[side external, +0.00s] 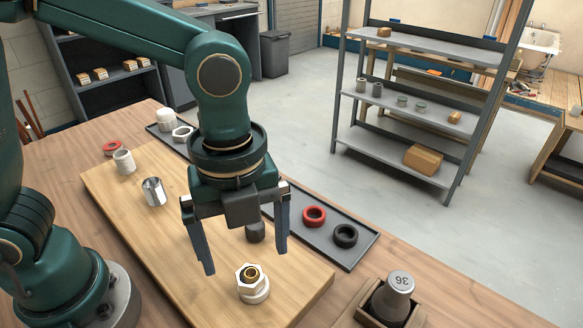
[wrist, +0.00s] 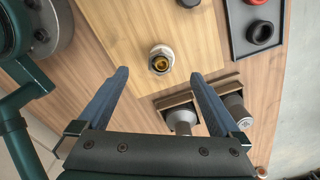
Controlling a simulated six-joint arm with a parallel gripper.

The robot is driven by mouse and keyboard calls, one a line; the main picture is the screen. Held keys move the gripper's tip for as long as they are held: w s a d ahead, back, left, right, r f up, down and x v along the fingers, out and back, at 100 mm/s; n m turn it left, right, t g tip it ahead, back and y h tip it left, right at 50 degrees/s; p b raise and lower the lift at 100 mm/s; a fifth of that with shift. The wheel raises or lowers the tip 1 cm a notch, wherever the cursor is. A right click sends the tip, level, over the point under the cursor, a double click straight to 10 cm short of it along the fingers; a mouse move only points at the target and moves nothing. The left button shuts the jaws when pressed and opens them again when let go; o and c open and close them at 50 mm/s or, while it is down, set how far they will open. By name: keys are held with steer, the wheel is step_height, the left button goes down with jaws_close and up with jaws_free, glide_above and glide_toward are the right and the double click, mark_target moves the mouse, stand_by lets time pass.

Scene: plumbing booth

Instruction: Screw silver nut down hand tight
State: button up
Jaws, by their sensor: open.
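A pale silver-white hex nut (side external: 250,277) sits around a brass-coloured threaded end on a round white base, upright on the wooden board (side external: 200,275). In the wrist view the nut (wrist: 162,51) is ahead of the jaws, with the brass centre showing. I cannot tell how far down the thread it sits. My gripper (side external: 246,260) points down with its fingers spread and empty, above and slightly behind the nut in the side view. In the wrist view my gripper's fingertips (wrist: 160,73) lie either side of the nut's line, apart from it.
A shiny silver cylinder (side external: 154,192) and a white fitting (side external: 124,162) stand on the board. A dark tray (side external: 368,245) holds a red ring (side external: 314,216) and a black ring (side external: 345,236). A grey piece marked 36 (side external: 394,296) stands in a wooden holder at front right.

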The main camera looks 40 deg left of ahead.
mark_target(243, 274)
steer(key=shift+r, duration=0.15)
steer(key=c, duration=0.3)
steer(key=n, duration=1.2)
steer(key=shift+s+n, duration=0.2)
steer(key=shift+n, duration=0.1)
steer(key=n, duration=0.5)
steer(key=shift+s, duration=0.1)
steer(key=n, duration=0.6)
steer(key=shift+s+f, duration=0.25)
steer(key=shift+f, duration=2.25)
